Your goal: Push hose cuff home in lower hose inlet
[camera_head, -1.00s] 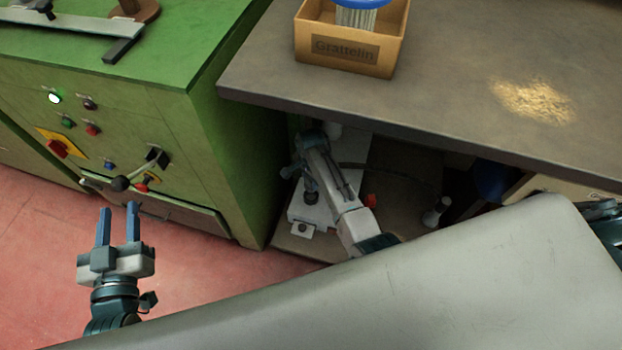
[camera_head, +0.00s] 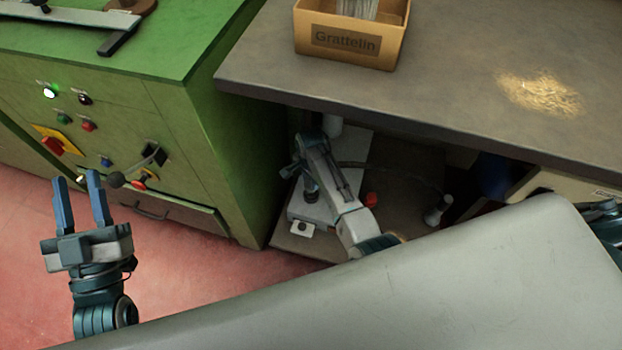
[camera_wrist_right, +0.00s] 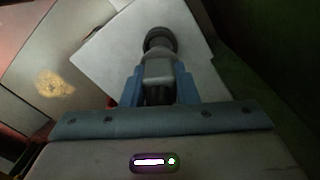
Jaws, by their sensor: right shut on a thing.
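In the right wrist view my right gripper (camera_wrist_right: 159,75) has its blue fingers shut on a grey hose cuff (camera_wrist_right: 158,70). The cuff points at a dark round ring (camera_wrist_right: 161,36), which looks like the lower hose inlet, on a pale panel (camera_wrist_right: 105,45). The cuff's far end meets or overlaps the ring; how deep it sits I cannot tell. In the head view my right arm reaches under the bench, and its fingers are not clear there. My left gripper (camera_head: 76,185) is open and empty, in front of the green machine.
The green machine (camera_head: 215,130) with knobs and a lever stands at the left. The bench top (camera_head: 440,80) overhangs the space where my right arm is. A carton (camera_head: 350,42) stands on it, near a patch of cork crumbs (camera_head: 538,93). A dark hose (camera_head: 405,168) lies under the bench.

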